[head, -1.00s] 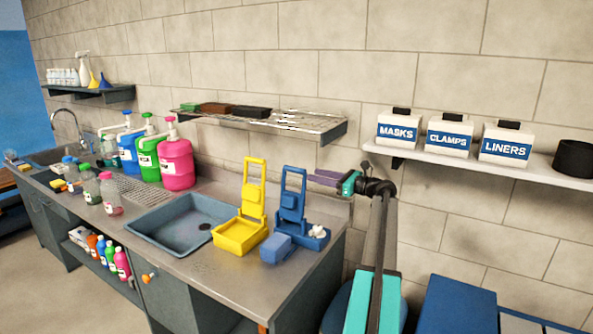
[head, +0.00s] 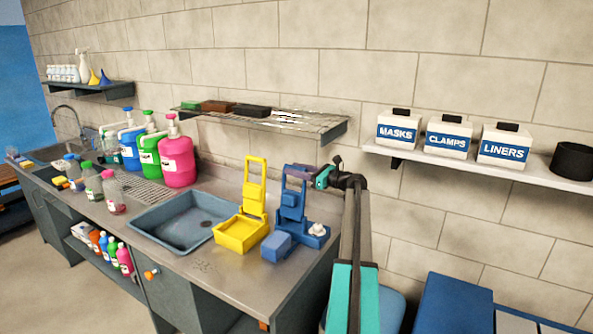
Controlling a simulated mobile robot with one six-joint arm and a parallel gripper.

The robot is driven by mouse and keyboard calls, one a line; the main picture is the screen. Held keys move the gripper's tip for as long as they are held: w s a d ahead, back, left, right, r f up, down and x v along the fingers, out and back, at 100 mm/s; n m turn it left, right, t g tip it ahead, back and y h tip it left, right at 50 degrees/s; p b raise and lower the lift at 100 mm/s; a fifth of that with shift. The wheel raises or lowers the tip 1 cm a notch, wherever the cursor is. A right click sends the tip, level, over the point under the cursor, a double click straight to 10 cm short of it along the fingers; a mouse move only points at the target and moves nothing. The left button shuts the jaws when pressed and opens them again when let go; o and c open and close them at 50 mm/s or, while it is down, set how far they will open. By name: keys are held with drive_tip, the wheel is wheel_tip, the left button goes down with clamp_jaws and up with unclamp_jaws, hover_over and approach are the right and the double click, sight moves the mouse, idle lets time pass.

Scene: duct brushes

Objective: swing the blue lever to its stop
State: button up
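The blue lever (head: 291,201) is an upright blue frame rising from a blue base (head: 320,239) on the counter. It stands near vertical. A blue block (head: 276,246) sits at the front left of the base, and a small white part (head: 317,229) sits at its right.
A yellow unit (head: 240,234) with an upright yellow frame stands just left of the blue one. A sink basin (head: 182,222) lies further left. A wire shelf (head: 270,118) hangs above, and a white shelf (head: 480,166) with labelled boxes is at the right.

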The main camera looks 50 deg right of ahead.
clamp_jaws()
drive_tip(key=shift+a, duration=0.1)
